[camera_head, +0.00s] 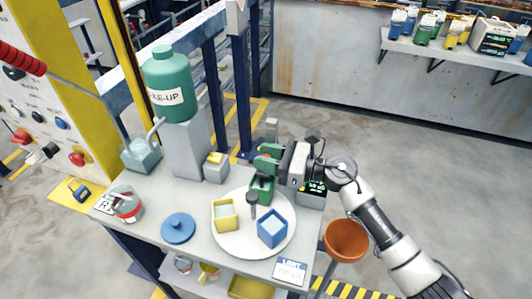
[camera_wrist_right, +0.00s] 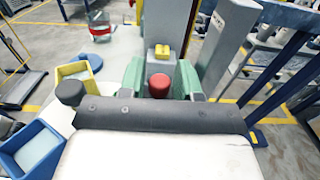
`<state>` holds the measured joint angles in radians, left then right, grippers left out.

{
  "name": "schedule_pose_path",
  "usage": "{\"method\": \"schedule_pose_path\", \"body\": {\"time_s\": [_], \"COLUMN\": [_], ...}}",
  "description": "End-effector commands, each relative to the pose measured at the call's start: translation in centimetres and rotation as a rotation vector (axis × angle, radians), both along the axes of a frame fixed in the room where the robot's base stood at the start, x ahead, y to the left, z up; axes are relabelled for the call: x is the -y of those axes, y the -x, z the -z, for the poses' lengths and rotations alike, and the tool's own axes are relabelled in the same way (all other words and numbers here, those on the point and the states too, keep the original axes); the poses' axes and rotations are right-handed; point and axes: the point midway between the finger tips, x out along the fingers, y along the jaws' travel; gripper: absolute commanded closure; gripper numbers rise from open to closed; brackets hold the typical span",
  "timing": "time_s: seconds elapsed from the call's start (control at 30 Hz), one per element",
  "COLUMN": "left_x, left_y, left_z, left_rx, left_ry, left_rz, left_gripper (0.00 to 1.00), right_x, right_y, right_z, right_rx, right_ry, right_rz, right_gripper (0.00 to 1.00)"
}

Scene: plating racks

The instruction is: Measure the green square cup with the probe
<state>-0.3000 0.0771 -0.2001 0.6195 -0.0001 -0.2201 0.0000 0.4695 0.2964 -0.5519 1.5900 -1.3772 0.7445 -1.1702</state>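The green square cup (camera_head: 261,190) sits at the back of the round white plate (camera_head: 232,243), partly hidden by my right gripper. The yellow square cup (camera_head: 225,215) and blue square cup (camera_head: 272,229) stand on the same plate and hold pale liquid. My right gripper (camera_head: 267,157) is above the green cup. In the right wrist view its green fingers close on the sides of a red-topped probe (camera_wrist_right: 159,85). The probe's lower end is hidden, so I cannot tell whether it is in the cup. My left gripper is not in view.
A dark knob on a post (camera_head: 252,198) rises from the plate's middle. A dark meter with a lit display (camera_head: 314,187) stands behind right. A blue lid (camera_head: 178,228), a glass jar (camera_head: 127,204) and the green make-up tank (camera_head: 168,84) stand left. An orange bowl (camera_head: 346,241) is right of the table.

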Motion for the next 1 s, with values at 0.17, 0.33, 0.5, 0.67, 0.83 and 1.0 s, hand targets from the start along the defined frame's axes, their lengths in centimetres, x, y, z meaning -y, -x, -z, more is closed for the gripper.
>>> {"method": "schedule_pose_path", "body": {"time_s": [0.17,0.33,0.5,0.67,0.83,1.0], "left_x": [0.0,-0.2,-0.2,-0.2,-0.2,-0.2], "left_y": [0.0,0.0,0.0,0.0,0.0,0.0], "left_z": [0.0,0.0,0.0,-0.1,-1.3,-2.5], "left_rx": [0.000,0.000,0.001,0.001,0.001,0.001], "left_ry": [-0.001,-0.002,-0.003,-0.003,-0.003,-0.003], "left_rz": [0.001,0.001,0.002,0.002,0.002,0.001], "left_gripper": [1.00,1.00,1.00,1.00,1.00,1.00], "right_x": [-0.2,-0.1,-0.1,-0.1,0.0,0.0], "right_y": [-0.1,-0.1,-0.1,-0.1,-0.1,-0.1], "right_z": [0.0,0.0,0.0,0.0,-2.5,-5.4], "right_rx": [0.000,0.000,-0.001,-0.001,0.003,0.003], "right_ry": [0.001,0.000,0.000,0.000,0.002,0.002], "right_rz": [0.000,0.000,0.000,0.001,0.001,0.001], "right_gripper": [0.67,0.76,1.00,1.00,1.00,1.00]}}
